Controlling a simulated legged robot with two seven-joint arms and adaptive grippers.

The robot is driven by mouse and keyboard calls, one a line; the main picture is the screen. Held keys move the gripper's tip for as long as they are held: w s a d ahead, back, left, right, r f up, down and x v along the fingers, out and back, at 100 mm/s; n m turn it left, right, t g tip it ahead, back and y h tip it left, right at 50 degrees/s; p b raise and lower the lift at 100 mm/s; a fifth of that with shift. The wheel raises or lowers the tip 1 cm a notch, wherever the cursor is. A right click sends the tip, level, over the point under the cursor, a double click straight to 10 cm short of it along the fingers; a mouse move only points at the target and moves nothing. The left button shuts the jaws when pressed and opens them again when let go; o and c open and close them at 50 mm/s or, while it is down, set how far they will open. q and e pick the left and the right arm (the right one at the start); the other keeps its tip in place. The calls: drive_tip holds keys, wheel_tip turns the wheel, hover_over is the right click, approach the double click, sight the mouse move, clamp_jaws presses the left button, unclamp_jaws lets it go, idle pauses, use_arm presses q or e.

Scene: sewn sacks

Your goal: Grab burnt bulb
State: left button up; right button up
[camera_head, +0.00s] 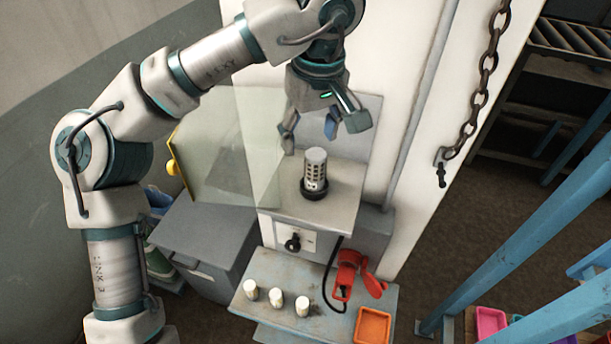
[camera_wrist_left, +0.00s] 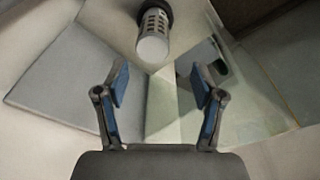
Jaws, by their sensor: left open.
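The bulb (camera_head: 315,168) is a grey-white cylinder with dark slots. It stands upright in a dark round base on a light ledge (camera_head: 335,208) of the white cabinet. It also shows at the top of the left wrist view (camera_wrist_left: 153,38), beyond the fingertips. My left gripper (camera_head: 312,132) is open and empty, above the bulb and apart from it. Its two blue-padded fingers stand apart in the left wrist view (camera_wrist_left: 160,85). My right gripper is not in view.
A clear panel (camera_head: 225,150) stands open left of the ledge. Below are a black knob (camera_head: 292,243), a lower shelf with several small white cylinders (camera_head: 276,297), a red tool (camera_head: 347,272) and an orange tray (camera_head: 373,326). A chain (camera_head: 484,85) hangs at right.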

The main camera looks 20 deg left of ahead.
sight(316, 154)
use_arm(q)
drive_tip(key=shift+s+d+f+b, duration=0.2)
drive_tip(key=shift+d+f+b, duration=0.25)
drive_tip(key=shift+d+f, duration=0.65)
drive_tip(key=f, duration=0.3)
drive_tip(key=shift+w+d, duration=0.3)
drive_tip(key=shift+w, duration=0.05)
drive_tip(key=shift+a+f, duration=0.1)
drive_tip(key=shift+a, duration=1.55)
drive_tip(key=c, duration=0.8)
drive_tip(key=shift+d, duration=0.15)
drive_tip(key=c, duration=0.4)
drive_tip(key=shift+d+f, duration=0.1)
drive_tip(key=shift+d, duration=0.2)
drive_tip(key=shift+w+d, duration=0.1)
drive_tip(key=shift+d, duration=0.45)
drive_tip(key=shift+c, duration=0.2)
drive_tip(key=shift+a, duration=0.2)
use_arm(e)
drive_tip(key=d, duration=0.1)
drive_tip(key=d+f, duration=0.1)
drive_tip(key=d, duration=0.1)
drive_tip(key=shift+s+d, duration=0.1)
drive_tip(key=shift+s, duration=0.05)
